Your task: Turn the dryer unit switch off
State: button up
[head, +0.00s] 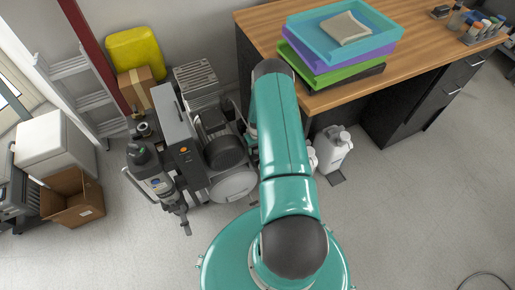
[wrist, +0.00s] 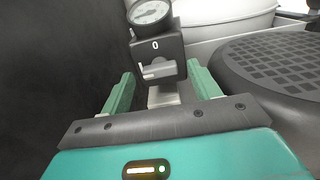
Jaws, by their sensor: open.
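In the wrist view, a dark switch box (wrist: 157,50) marked "0" stands under a round pressure gauge (wrist: 150,12). A grey switch handle (wrist: 159,70) lies roughly sideways on its front, below the "0". My gripper (wrist: 161,84) is open, with one green finger on each side of the lower part of the box. I cannot tell whether the fingers touch it. In the head view, the compressor equipment (head: 222,150) stands on the floor by the wall; my arm hides the gripper, and the switch cannot be made out there.
A dark ribbed round housing (wrist: 280,62) is close on the right in the wrist view, with a dark surface on the left. In the head view, a wooden bench (head: 262,28) with stacked trays (head: 340,40) is at right. A cardboard box (head: 72,198) lies left.

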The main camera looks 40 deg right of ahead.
jog(key=shift+f, duration=0.3)
jog(key=c, duration=1)
